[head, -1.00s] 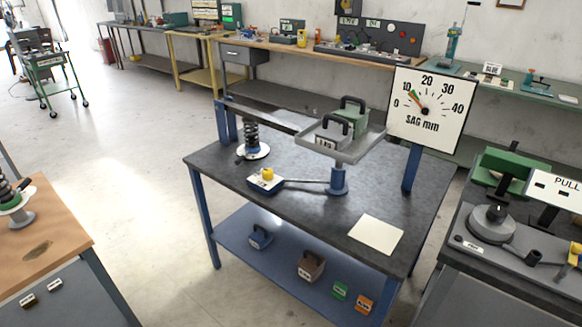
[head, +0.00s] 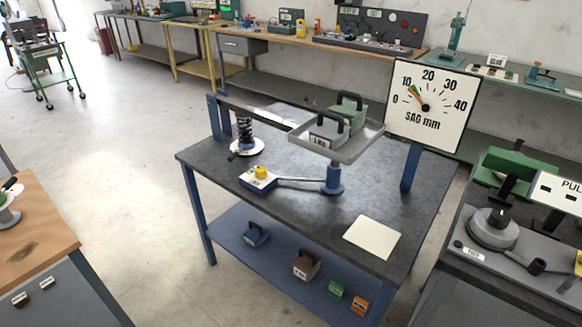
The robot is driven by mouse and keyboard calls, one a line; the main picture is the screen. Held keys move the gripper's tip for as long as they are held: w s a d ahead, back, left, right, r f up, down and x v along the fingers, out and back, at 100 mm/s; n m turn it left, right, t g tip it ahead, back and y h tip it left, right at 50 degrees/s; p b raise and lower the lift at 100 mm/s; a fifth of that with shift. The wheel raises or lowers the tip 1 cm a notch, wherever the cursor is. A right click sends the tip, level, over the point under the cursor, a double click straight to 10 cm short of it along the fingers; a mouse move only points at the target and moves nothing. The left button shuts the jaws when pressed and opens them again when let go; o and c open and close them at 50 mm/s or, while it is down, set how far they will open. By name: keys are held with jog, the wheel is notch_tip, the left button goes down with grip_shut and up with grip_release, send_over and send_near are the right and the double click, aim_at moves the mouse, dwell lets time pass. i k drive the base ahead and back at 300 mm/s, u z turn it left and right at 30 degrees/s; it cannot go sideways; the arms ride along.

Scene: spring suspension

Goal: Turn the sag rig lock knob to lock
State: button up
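The sag rig stands on a dark-topped bench (head: 290,218) in the middle of the head view. A yellow knob (head: 261,172) sits on a small blue and white box (head: 258,181) on the bench top; its lock setting is too small to read. A rod runs from the box to a blue post (head: 334,180). The grey tray (head: 358,140) above holds a grey weight and a green weight (head: 347,110). A black spring (head: 245,132) stands at the left. The SAG mm dial (head: 429,125) has its needle near 10. My gripper is not in view.
A white sheet (head: 372,237) lies at the bench's front right. Weights, including a brown one (head: 306,264), sit on the blue lower shelf (head: 270,258). A wooden bench (head: 35,235) is at left, a grey machine bench (head: 500,250) at right. Open floor (head: 110,150) lies at left.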

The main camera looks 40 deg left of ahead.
aim_at(261, 172)
jog(key=z, duration=0.5)
jog(key=k, duration=1.15)
jog(key=u, duration=2.05)
jog(key=i, duration=0.55)
jog(key=z, duration=0.35)
